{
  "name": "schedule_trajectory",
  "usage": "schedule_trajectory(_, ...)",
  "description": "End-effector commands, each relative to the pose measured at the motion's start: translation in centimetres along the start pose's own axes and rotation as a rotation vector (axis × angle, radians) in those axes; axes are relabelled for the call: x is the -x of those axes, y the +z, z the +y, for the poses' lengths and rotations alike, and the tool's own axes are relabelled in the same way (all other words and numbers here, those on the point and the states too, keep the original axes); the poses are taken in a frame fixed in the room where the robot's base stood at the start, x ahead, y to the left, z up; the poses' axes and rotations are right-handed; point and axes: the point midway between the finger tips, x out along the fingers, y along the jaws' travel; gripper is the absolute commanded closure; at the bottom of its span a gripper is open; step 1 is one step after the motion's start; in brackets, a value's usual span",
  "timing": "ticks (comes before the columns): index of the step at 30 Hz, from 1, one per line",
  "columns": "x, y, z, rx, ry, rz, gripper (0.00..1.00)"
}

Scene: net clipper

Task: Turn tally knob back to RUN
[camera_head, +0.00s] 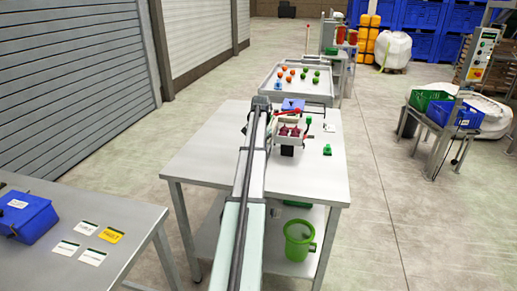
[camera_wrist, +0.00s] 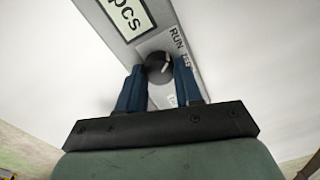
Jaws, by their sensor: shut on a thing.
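In the wrist view, a round dark tally knob (camera_wrist: 158,68) with a pale pointer mark sits on a grey panel (camera_wrist: 158,97). A RUN label (camera_wrist: 177,38) is printed just above and right of the knob. Another label, partly hidden by a finger, is to its right. The pointer seems to lie toward the right side of the knob; its exact setting is unclear. My gripper (camera_wrist: 159,76) has its two blue fingers on either side of the knob, shut on it. In the head view, my arm reaches over the table and the knob cannot be made out.
A "pcs" sign (camera_wrist: 128,14) is on the same panel. In the head view, a clipper device with red handles (camera_head: 289,130) and a green object (camera_head: 327,150) stand on the table (camera_head: 200,165). A tray of coloured balls (camera_head: 265,88) is behind. The table's right front is clear.

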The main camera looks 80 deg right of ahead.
Motion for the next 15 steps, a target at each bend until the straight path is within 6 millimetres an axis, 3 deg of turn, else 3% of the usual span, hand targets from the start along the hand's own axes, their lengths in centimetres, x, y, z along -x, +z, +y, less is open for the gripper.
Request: schedule_trajectory(15, 0.01, -0.02, -0.02, 0.034, -0.001, -0.001, 0.96)
